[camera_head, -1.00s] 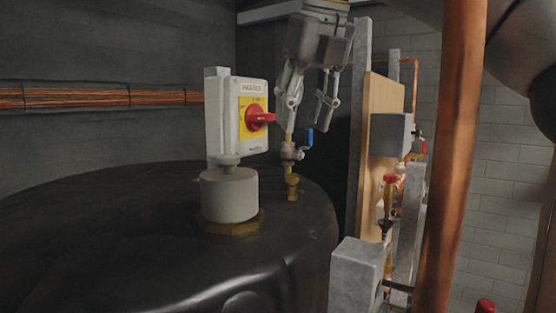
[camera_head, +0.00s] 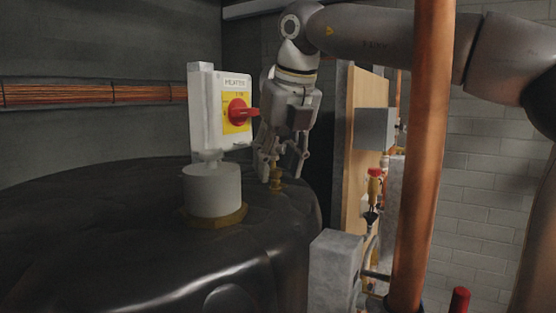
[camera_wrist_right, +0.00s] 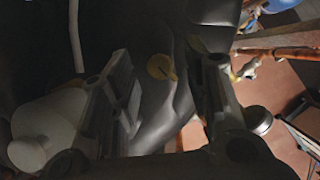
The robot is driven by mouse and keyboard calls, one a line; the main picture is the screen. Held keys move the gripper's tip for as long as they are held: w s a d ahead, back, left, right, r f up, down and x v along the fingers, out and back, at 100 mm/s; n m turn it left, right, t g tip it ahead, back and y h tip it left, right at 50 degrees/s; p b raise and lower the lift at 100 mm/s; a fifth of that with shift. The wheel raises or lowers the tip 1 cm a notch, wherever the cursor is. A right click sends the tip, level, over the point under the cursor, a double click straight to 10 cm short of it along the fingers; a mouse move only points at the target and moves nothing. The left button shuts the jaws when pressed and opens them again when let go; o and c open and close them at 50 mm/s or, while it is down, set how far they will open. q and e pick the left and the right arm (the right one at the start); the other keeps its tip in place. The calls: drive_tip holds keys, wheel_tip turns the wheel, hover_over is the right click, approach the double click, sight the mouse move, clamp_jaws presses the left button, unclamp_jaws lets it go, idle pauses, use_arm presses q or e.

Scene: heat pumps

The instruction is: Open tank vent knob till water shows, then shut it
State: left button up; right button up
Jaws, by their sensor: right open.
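The tank vent is a small brass fitting (camera_head: 276,182) on top of the black tank (camera_head: 120,220), right of the heater switch. Its upper part is hidden by my right gripper, and no blue lever shows there. My right gripper (camera_head: 281,166) points down over the vent with its fingers open on either side of it. In the right wrist view, a round brass piece (camera_wrist_right: 161,67) lies between the spread fingers (camera_wrist_right: 163,80). I cannot tell whether a finger touches it. No water shows. My left gripper is not in view.
The heater switch box (camera_head: 222,112) with its red knob (camera_head: 238,112) stands on a pale cylinder (camera_head: 212,190) close left of my right gripper. A wooden board (camera_head: 362,150) and a copper pipe (camera_head: 424,160) stand to the right.

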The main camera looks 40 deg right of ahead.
clamp_jaws()
drive_tip(key=shift+d+n+y, duration=0.2)
drive_tip(key=shift+n+y, duration=0.7)
drive_tip(key=shift+n, duration=1.3)
drive_tip(key=n+y, duration=0.1)
drive_tip(key=n, duration=0.2)
drive_tip(key=shift+d+n, duration=0.15)
drive_tip(key=shift+n, duration=0.15)
drive_tip(key=n+y, duration=0.1)
drive_tip(key=n, duration=0.2)
drive_tip(key=n+g+y, duration=0.1)
drive_tip(key=n, duration=0.2)
drive_tip(key=shift+w+d+g, duration=0.15)
drive_tip(key=shift+w+g, duration=0.05)
drive_tip(key=shift+g, duration=0.1)
drive_tip(key=shift+n, duration=0.3)
unclamp_jaws()
drive_tip(key=shift+r, duration=0.1)
